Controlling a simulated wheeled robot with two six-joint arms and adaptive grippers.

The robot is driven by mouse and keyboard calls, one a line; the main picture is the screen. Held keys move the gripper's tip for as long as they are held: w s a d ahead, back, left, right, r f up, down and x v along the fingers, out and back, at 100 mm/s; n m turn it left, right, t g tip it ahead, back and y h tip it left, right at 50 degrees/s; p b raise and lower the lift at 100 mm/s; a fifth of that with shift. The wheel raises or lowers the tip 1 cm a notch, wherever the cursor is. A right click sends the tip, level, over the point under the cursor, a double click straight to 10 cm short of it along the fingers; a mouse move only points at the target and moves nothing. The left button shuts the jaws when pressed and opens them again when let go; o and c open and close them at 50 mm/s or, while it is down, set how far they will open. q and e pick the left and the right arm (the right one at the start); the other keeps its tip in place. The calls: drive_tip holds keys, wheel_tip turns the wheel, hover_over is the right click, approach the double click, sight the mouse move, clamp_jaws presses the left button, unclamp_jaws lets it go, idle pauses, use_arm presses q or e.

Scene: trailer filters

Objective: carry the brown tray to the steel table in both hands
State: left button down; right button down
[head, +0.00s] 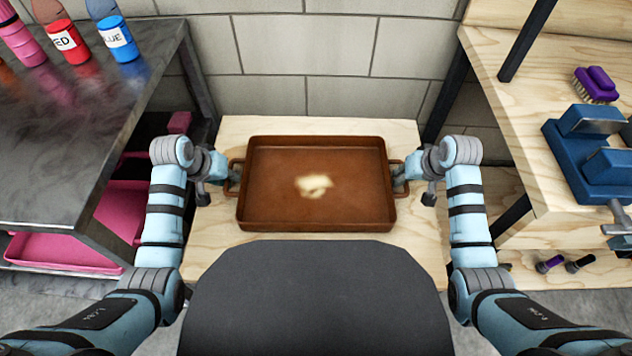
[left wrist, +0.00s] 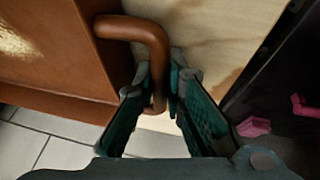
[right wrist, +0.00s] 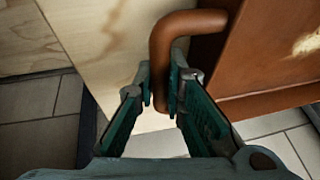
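The brown tray (head: 270,205) is level over a light wooden top in the head view, with a pale patch in its middle. I cannot tell whether it touches the wood. My left gripper (left wrist: 160,95) is closed around the tray's left handle (left wrist: 150,35). My right gripper (right wrist: 162,90) is closed around the right handle (right wrist: 185,25). In the head view the arms partly hide both grips. The steel table (head: 60,150) is at the left, with a dark, shiny top whose near part is bare.
Pink, red and blue bottles (head: 118,42) stand at the steel table's back. Pink bins (head: 70,250) sit beneath it. A block wall (head: 310,60) closes the back. A wooden bench (head: 520,90) at the right holds a blue vise (head: 590,150) and a purple brush (head: 596,84).

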use_arm(q)
drive_tip(key=shift+r, duration=0.1)
use_arm(e)
drive_tip(key=shift+r, duration=0.1)
